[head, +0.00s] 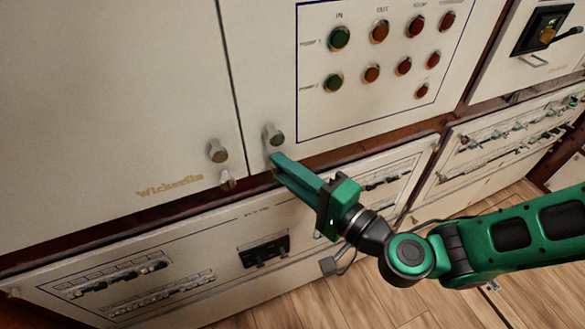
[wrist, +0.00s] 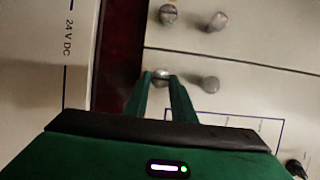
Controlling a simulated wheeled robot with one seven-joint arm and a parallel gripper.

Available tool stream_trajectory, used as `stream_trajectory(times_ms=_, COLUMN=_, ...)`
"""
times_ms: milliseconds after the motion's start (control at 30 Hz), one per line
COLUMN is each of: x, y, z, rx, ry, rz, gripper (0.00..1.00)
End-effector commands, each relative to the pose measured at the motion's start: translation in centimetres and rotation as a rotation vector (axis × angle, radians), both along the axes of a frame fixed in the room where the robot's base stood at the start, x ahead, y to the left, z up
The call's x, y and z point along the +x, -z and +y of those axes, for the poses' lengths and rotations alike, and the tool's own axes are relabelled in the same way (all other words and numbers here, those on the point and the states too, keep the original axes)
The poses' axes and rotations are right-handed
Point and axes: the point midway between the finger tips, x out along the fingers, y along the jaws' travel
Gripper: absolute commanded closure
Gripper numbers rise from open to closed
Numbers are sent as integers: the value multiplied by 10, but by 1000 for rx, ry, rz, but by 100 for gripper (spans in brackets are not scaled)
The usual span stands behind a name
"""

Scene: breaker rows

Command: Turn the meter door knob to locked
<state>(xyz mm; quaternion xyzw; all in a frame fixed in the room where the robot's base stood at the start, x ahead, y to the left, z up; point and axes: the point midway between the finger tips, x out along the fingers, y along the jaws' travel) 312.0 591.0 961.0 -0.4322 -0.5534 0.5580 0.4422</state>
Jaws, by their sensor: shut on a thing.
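My gripper (head: 273,160) is at the lower left corner of the right cabinet door. In the wrist view, its two fingers (wrist: 162,82) straddle a small round metal knob (wrist: 160,75) near that door's bottom edge, and they are shut on it. A line like a slot shows on the knob's face, but its angle is hard to tell. The fingers hide this knob in the head view. A rounder grey handle (head: 274,136) sits just above it on the same door. I cannot read a locked mark or a meter label.
The left door carries a similar handle (head: 217,151) and small knob (head: 228,181), close to my fingers. Red and green buttons (head: 380,32) fill the right door's panel. Breaker rows (head: 120,277) lie below the dark red trim.

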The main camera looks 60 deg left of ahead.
Motion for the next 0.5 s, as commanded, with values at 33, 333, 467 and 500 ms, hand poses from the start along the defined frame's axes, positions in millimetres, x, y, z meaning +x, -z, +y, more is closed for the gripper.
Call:
stream_trajectory(times_ms=33, x=4, y=2, z=0, rx=-3, ry=9, rz=-2, gripper=100)
stream_trajectory(times_ms=333, x=4, y=2, z=0, rx=-4, ry=9, rz=-2, gripper=70)
stream_trajectory(times_ms=467, x=3, y=2, z=0, rx=-3, ry=6, rz=-2, gripper=58)
stream_trajectory(times_ms=500, x=2, y=1, z=0, rx=-2, ry=5, rz=-1, gripper=58)
